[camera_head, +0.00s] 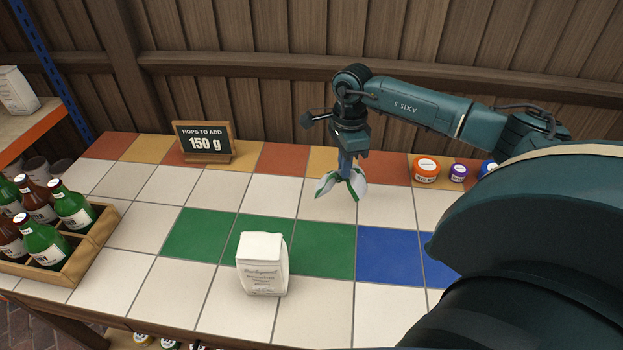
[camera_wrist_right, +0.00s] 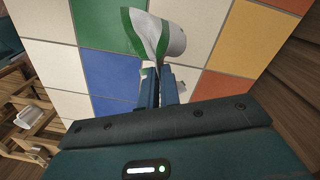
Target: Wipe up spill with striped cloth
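The striped cloth (camera_head: 328,185), white with green bands, hangs bunched from my right gripper (camera_head: 346,170) over the white tiles near the back middle of the counter. The gripper points down, its fingers shut on the cloth. In the right wrist view the cloth (camera_wrist_right: 172,35) sticks out beyond the fingertips (camera_wrist_right: 158,75). I cannot tell whether its lower edge touches the tiles. I see no clear spill on the visible tiles; my right arm hides the counter's right part. My left gripper is not in view.
A white paper bag (camera_head: 263,265) stands at the front middle of the tiled counter. A wooden bottle crate (camera_head: 88,252) is at the left, a hops sign (camera_head: 203,142) at the back. Orange (camera_head: 426,170) and purple (camera_head: 458,172) jars stand back right.

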